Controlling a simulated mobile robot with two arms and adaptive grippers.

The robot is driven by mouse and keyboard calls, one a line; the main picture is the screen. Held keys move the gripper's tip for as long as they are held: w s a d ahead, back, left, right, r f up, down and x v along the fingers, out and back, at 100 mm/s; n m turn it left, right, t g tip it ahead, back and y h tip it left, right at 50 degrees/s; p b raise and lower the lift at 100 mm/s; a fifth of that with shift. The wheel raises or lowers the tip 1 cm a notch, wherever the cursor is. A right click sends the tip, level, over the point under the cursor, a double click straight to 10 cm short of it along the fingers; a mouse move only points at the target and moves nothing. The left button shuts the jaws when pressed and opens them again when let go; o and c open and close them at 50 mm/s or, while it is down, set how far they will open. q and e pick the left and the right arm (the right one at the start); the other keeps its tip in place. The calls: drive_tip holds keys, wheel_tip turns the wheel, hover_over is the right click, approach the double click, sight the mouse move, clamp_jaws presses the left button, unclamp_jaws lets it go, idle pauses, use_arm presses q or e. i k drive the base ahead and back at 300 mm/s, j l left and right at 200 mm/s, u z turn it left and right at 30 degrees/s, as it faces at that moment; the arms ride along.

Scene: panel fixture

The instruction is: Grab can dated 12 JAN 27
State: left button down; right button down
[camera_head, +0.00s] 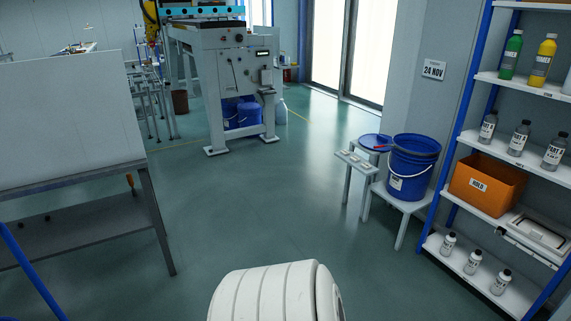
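No date reading 12 JAN 27 is legible on any container. Candidate containers stand on the shelf rack at the right: small white-labelled bottles with dark caps on the lowest shelf (448,244), (473,262), (500,281), and grey bottles with dark caps on the middle shelf (487,127), (518,138), (553,151). Their label print is too small to read for a date. A blue bucket (408,170) with a white label stands on a small white stool; its print is also unreadable. Neither gripper is in view. A white ribbed part of my body shows at the bottom centre.
A wall sign (434,69) reads 24 NOV. An orange bin (485,186) and a white case (540,233) sit on the rack (484,75). A grey bench with a panel (70,115) is at the left. A machine (232,85) stands behind. The middle floor is clear.

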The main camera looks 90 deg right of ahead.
sight(476, 258)
drive_tip(key=z, duration=4.25)
drive_tip(key=i+j+u, duration=0.1)
drive_tip(key=i, duration=0.65)
drive_tip(key=i+j+u, duration=0.1)
drive_tip(key=i, duration=0.7)
drive_tip(key=j, duration=0.1)
